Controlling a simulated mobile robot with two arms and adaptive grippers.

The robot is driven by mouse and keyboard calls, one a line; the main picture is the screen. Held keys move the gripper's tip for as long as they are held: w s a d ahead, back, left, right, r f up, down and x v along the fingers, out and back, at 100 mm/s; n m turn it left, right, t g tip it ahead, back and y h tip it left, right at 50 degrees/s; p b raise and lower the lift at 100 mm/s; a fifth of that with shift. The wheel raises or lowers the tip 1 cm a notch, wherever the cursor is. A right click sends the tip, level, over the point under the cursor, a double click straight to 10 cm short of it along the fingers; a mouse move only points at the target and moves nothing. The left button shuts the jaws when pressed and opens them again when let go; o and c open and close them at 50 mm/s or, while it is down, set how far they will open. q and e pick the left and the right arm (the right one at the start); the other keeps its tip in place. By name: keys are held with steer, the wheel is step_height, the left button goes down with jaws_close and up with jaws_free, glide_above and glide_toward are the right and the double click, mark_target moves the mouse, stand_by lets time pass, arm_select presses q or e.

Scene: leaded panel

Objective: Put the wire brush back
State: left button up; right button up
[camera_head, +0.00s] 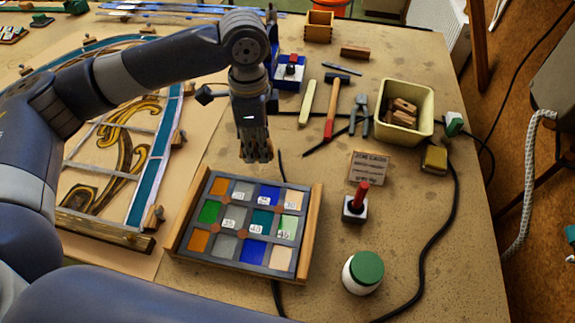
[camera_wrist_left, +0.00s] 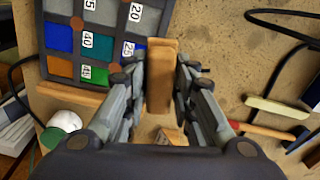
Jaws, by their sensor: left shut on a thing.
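My left gripper (camera_head: 258,154) points down over the table, just behind the sample tray. In the left wrist view, its fingers (camera_wrist_left: 159,85) are shut on a narrow wooden piece, which I take to be the wire brush (camera_wrist_left: 160,68). Its plain brown wooden face shows between the fingers; no bristles are visible. In the head view the fingers hide the held piece. My right gripper is not in view.
The sample tray (camera_head: 174,246) stands in front of the gripper. A green-lidded jar (camera_head: 363,271), a red-handled stamp (camera_head: 357,202) and a small sign (camera_head: 368,168) stand to the right. A hammer (camera_head: 331,105), pliers (camera_head: 359,115) and a cream bin (camera_head: 426,133) lie beyond. A leaded panel (camera_head: 150,187) is left.

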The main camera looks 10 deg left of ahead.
arm_select(q)
steer(key=w+d+m, duration=0.1)
steer(key=m, duration=0.2)
steer(key=w+m, duration=0.2)
steer(key=m, duration=0.2)
steer(key=w+d+m, duration=0.1)
steer(key=w+m, duration=0.1)
steer(key=m, duration=0.2)
steer(key=shift+d+f, duration=0.15)
steer(key=shift+d, duration=0.2)
steer(key=m, duration=0.2)
steer(key=w+m, duration=0.1)
steer(key=m, duration=0.1)
steer(key=d+m, duration=0.1)
steer(key=shift+w+f+m+b, duration=0.25)
steer(key=shift+f+m+b, duration=0.05)
steer(key=shift+m+b, duration=0.1)
steer(key=m, duration=0.3)
steer(key=shift+w+d+f+m, duration=0.3)
steer(key=shift+w+d, duration=0.05)
steer(key=shift+d, duration=0.05)
step_height(320, 180, down, 5)
steer(key=shift+f+p, duration=0.1)
steer(key=shift+p, duration=0.5)
step_height(320, 180, down, 4)
steer(key=shift+f+p, duration=0.25)
steer(key=shift+p, duration=0.2)
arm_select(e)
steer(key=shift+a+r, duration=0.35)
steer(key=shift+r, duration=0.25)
